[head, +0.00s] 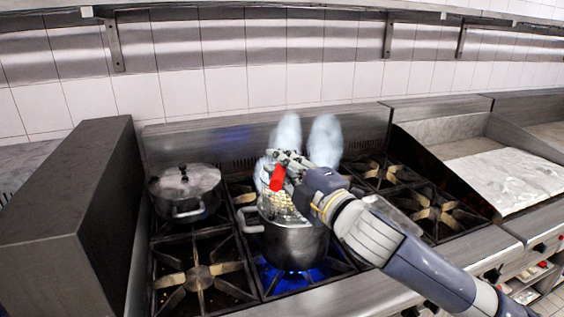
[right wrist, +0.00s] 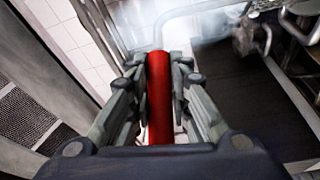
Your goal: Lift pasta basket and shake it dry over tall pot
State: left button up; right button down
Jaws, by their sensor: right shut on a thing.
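The tall pot (head: 290,243) stands on a burner with a blue flame under it. The pasta basket (head: 283,206) shows at the pot's mouth, with pale pasta in it. Its red handle (head: 277,178) points up, and it also shows in the right wrist view (right wrist: 160,95). My right gripper (head: 286,170) is shut on the red handle, above the pot. I cannot tell how far the basket is lifted, as the pot's rim and my gripper hide part of it. My left gripper is not in view.
A lidded pot (head: 186,192) stands on the back left burner. Steam (head: 323,140) rises behind my right gripper. The front left burner (head: 199,276) and the right burners (head: 436,213) are bare. A tall steel block (head: 95,210) bounds the stove at left.

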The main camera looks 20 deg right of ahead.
notch_tip(320, 180, down, 5)
jog(key=b, duration=0.3)
jog(key=shift+f+b, duration=0.2)
jog(key=shift+b, duration=0.15)
